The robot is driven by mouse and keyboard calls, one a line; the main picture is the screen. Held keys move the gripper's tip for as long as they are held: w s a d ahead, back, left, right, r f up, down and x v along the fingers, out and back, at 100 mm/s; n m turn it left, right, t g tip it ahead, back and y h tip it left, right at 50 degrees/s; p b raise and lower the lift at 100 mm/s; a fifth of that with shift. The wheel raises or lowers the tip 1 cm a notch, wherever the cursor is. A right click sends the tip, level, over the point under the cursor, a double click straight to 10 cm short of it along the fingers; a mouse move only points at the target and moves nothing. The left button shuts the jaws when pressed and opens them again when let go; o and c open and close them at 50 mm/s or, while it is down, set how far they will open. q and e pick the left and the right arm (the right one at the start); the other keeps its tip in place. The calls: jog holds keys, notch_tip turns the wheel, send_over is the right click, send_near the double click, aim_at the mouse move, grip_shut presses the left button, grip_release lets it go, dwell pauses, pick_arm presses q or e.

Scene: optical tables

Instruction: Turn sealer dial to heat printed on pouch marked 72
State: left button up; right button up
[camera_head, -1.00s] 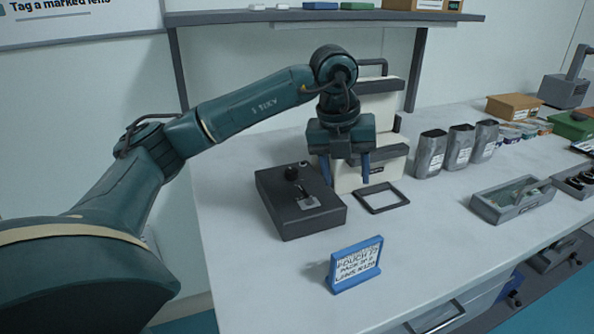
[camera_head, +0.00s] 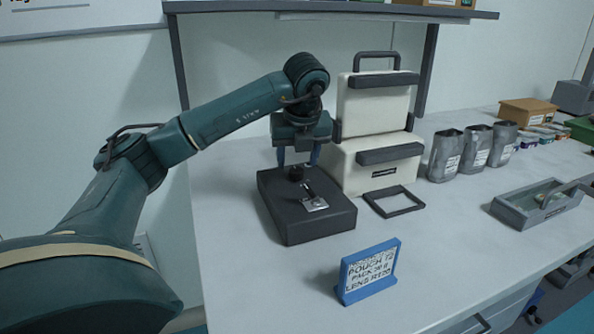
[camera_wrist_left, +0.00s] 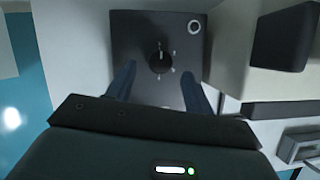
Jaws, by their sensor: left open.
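The dark control box (camera_head: 290,221) lies on the bench with a black round dial (camera_head: 296,173) near its back and a small metal lever plate in front. The dial (camera_wrist_left: 161,61) also shows in the left wrist view, with a pale pointer and small marks around it that are too small to read. My left gripper (camera_head: 299,163) points down over the dial, its two blue fingers open and apart on either side. The white sealer (camera_head: 378,110) stands just to the right. A blue sign (camera_head: 369,273) at the front reads "POUCH 72", with more lines below. My right gripper is not in view.
Three grey pouches (camera_head: 475,150) stand right of the sealer. A thin dark frame (camera_head: 394,201) lies in front of it. A grey tray (camera_head: 540,203) is farther right. A shelf (camera_head: 330,9) runs above the back. The front bench around the sign is clear.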

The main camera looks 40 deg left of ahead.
aim_at(296, 170)
pick_arm(q)
jog(key=shift+x, duration=1.7)
jog(key=shift+c, duration=0.6)
jog(key=c, duration=0.8)
jog(key=shift+c, duration=0.2)
